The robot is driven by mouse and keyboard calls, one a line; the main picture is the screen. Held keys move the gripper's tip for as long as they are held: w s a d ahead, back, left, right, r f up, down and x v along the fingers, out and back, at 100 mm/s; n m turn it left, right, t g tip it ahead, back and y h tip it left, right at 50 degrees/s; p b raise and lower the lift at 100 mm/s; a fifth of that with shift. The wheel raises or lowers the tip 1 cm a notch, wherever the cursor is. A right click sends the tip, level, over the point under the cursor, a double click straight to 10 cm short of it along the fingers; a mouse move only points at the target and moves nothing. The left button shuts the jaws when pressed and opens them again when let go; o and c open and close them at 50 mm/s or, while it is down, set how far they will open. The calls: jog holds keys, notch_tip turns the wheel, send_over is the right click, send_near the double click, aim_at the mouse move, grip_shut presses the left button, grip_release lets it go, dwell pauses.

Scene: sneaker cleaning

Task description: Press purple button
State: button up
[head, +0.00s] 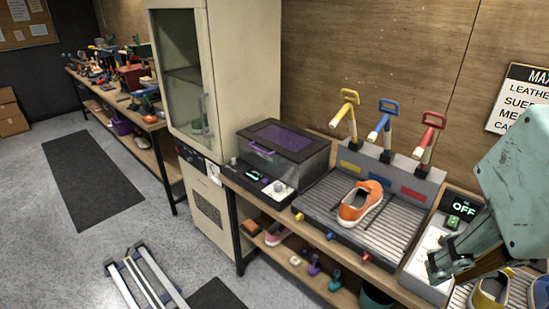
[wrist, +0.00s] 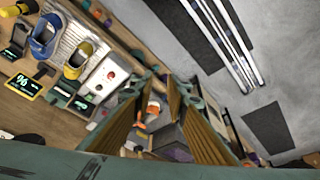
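A dark box (head: 282,152) with a purple-tinted lid window and a purple handle stands on the bench at the picture's middle. I cannot tell at this size whether that control is purple. No clearly purple button shows elsewhere. My gripper (head: 438,266) is at the right, above the white unit with the OFF display (head: 463,208), well apart from the dark box. In the wrist view its fingers stand apart with nothing between them.
An orange sneaker (head: 360,203) sits on a ribbed grey tray (head: 322,196) between the box and my gripper. Yellow (head: 345,113), blue (head: 383,122) and red (head: 430,135) handled levers rise behind it. A tall cabinet (head: 215,60) stands left of the box.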

grip_shut()
jog(key=shift+w, duration=0.1)
dwell(1.6)
